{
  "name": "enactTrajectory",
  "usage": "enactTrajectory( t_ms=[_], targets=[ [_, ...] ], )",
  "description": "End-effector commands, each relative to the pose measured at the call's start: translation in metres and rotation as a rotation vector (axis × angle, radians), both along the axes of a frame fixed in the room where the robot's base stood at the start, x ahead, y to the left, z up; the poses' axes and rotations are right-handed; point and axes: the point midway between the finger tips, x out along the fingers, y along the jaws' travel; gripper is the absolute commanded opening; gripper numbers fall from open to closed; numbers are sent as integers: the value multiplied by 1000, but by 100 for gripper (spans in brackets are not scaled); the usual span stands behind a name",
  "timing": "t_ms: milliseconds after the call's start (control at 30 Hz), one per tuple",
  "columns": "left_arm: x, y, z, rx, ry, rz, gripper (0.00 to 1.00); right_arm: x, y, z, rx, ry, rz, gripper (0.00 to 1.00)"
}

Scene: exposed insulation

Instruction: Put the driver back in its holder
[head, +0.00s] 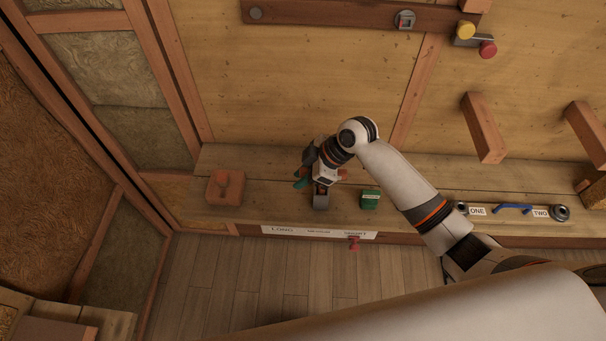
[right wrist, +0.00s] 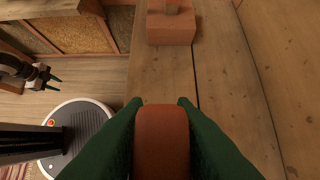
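My right gripper (head: 300,183) is over the wooden shelf with its green fingers pointing left. In the right wrist view the fingers (right wrist: 160,106) press on both sides of a red-brown piece (right wrist: 162,145), which looks like the driver's handle; its shaft is hidden. The holder appears to be the white strip (head: 290,231) on the shelf's front edge, labelled LONG, a middle word too small to read, and SHORT. A red-handled piece (head: 353,243) sits at SHORT. My left gripper (right wrist: 54,79) shows small in the right wrist view, fingers apart and empty; it is outside the head view.
Wooden beams (head: 484,128) jut out at right.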

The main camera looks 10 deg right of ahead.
Motion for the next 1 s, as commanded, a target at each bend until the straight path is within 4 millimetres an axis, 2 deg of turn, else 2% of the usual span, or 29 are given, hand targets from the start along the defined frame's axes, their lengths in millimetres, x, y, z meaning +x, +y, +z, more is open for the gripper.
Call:
enactTrajectory(
  t_ms=[33, 100, 467, 567, 800, 1000],
  targets=[
    [0, 0, 0, 0, 0, 0, 36, 0, 0, 0, 0, 0, 0, 32],
    [0, 1, 0, 1, 0, 0, 36, 0, 0, 0, -1, 0, 0, 40],
    [0, 1, -1, 1, 0, 0, 36, -1, -4, 6, -1, -1, 0, 40],
    [0, 1, -3, 1, 0, 0, 36, -2, -12, 17, -2, -4, -1, 40],
    [0, 1, -11, 1, 0, 1, 36, -10, -40, 60, -4, -6, -1, 40],
    [0, 1, -15, 1, 0, 1, 36, -16, -57, 88, -2, -2, 0, 40]
  ],
)
